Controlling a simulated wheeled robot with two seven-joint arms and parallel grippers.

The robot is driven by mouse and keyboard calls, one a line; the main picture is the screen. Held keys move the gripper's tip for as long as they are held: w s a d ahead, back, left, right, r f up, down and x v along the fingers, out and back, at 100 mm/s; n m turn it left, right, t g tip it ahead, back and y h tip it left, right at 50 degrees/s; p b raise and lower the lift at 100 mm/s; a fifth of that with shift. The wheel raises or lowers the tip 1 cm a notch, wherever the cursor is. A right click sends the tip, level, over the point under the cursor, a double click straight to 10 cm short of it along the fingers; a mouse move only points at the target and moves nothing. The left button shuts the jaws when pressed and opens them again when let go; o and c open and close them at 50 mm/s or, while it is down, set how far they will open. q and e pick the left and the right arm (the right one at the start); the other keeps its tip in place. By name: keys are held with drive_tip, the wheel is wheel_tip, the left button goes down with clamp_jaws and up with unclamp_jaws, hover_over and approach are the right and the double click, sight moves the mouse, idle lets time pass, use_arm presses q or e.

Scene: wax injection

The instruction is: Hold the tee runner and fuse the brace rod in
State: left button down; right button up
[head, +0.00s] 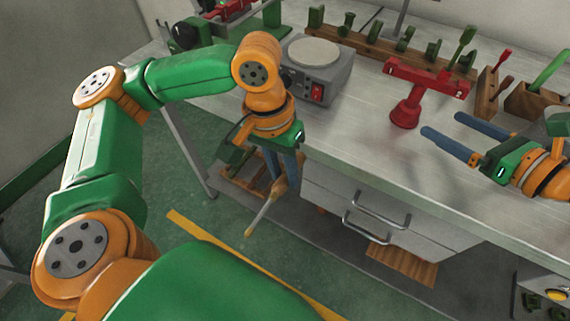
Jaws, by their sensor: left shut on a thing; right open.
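The red tee runner (407,112) stands upright on the bench, its crossbar on top of a short stem with a wider foot. My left gripper (281,182) hangs beyond the bench's front edge, fingers down. It is shut on a slim tool (262,214) with a brown grip and a pale shaft slanting down to the lower left. My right gripper (442,126) is open and empty over the bench, its blue fingers pointing left, just right of the tee runner's foot and apart from it. Thin red pieces (500,70) stand in a wooden block (486,98); I cannot tell whether one is the brace rod.
A grey hotplate-like unit (318,72) stands on the bench left of the tee runner. A wooden rack (375,48) with green pieces runs along the back. Another wooden holder (528,103) stands at right. The bench front (370,165) is clear; drawers (375,215) lie below.

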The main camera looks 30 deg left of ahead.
sight(418, 112)
use_arm(q)
drive_tip(key=shift+s+f+b, duration=0.25)
drive_tip(key=shift+s+b, duration=0.1)
drive_tip(key=shift+s, duration=0.15)
use_arm(e)
drive_tip(key=a, duration=0.3)
drive_tip(key=shift+w+f, duration=0.35)
drive_tip(key=shift+w, duration=0.05)
use_arm(q)
drive_tip(key=shift+w+f+b, duration=0.15)
drive_tip(key=shift+f+b, duration=0.35)
drive_tip(key=shift+f, duration=0.05)
drive_tip(key=shift+w+f+b, duration=0.15)
drive_tip(key=shift+f+b, duration=0.3)
drive_tip(key=shift+f, duration=0.05)
use_arm(e)
drive_tip(key=x, duration=0.4)
drive_tip(key=shift+w+a+f, duration=0.1)
drive_tip(key=shift+w+f, duration=0.25)
use_arm(q)
drive_tip(key=shift+s+f, duration=0.1)
drive_tip(key=shift+f, duration=0.05)
use_arm(e)
drive_tip(key=shift+w+a, duration=0.2)
drive_tip(key=shift+a, duration=0.2)
drive_tip(key=shift+r, duration=0.15)
drive_tip(key=c, duration=1.1)
drive_tip(key=o, duration=1.1)
drive_tip(key=shift+c, duration=0.2)
